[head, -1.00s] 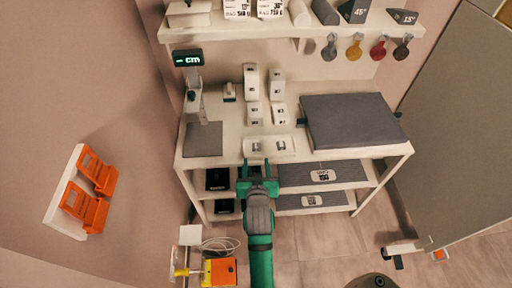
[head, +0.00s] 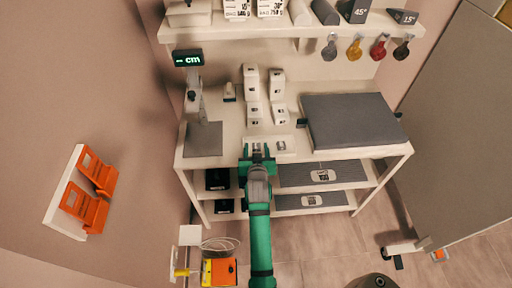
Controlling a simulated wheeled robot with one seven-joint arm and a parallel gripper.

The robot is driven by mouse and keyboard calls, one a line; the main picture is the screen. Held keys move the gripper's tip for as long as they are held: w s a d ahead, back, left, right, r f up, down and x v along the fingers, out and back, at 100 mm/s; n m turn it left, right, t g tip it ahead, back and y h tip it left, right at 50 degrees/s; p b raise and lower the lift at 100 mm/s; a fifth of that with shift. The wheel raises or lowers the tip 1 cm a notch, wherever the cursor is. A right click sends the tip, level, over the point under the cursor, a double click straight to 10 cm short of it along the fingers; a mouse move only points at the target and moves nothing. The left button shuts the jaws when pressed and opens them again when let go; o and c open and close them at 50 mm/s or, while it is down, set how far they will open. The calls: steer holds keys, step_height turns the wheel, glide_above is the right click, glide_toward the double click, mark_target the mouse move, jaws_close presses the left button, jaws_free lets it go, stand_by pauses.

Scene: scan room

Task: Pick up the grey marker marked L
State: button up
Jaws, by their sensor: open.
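A small white holder (head: 292,150) lies at the front edge of the white table. It bears two small grey pieces, a left one (head: 256,147) and a right one (head: 281,145). Their letters are too small to read, so I cannot tell which is marked L. My green gripper (head: 257,156) is open and empty at the front edge of the table, by the left piece. Its fingers are on either side of that piece in the picture and partly cover the holder. I cannot tell whether they touch anything.
Small white boxes (head: 251,90) stand in columns behind the holder. A dark grey slab (head: 352,121) lies to the right. A stand with a "cm" display (head: 188,58) is at the left. Shelves (head: 370,183) are below the tabletop. Coloured tags hang from the upper shelf (head: 290,33).

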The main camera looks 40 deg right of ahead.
steer(key=shift+w, duration=0.1)
steer(key=shift+c, duration=0.2)
steer(key=shift+d, duration=0.1)
steer(key=c, duration=1.1)
